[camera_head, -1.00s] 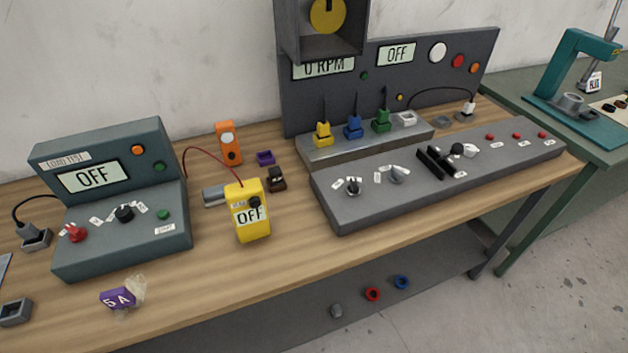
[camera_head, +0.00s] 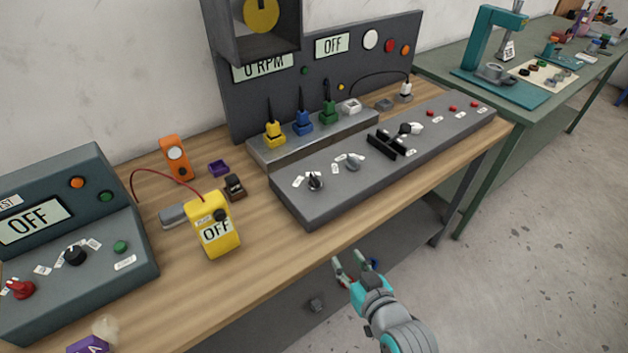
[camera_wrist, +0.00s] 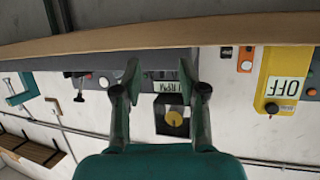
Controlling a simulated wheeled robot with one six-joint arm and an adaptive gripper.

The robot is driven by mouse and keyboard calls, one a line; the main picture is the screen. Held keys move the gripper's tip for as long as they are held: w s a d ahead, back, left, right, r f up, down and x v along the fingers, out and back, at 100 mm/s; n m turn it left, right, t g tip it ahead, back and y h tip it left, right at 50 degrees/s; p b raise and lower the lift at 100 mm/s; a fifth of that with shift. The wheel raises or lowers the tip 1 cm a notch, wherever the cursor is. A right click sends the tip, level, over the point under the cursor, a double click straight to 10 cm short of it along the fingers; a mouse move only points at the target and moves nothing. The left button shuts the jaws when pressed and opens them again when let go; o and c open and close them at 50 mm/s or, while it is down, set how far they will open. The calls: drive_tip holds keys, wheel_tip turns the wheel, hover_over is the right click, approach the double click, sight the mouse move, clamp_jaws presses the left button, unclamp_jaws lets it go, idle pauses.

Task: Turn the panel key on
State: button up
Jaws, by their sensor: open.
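The grey sloped control panel (camera_head: 300,212) lies on the wooden bench. It carries a black rotary switch (camera_head: 315,183), a grey rotary knob (camera_head: 352,162), a black slider block (camera_head: 384,146) and a black-and-white switch (camera_head: 407,129); I cannot tell surely which is the key. The upright board behind shows an OFF display (camera_head: 332,44) and 0 RPM. My gripper (camera_head: 350,262) is open and empty in front of the bench edge, apart from the panel. In the wrist view its fingers (camera_wrist: 159,72) are spread, with the scene upside down.
A yellow meter reading OFF (camera_head: 213,232) stands on the bench left of the panel. A teal load-test box (camera_head: 140,268) is farther left. Yellow, blue and green plugs (camera_head: 302,124) stand behind the panel. A green table (camera_head: 440,84) adjoins at the right.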

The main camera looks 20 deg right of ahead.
drive_tip(key=n, duration=0.1)
approach(317, 181)
drive_tip(key=shift+y, duration=0.4)
drive_tip(key=x, duration=1)
drive_tip(key=shift+w+d+f, duration=0.1)
drive_tip(key=shift+d, duration=0.2)
clamp_jaws()
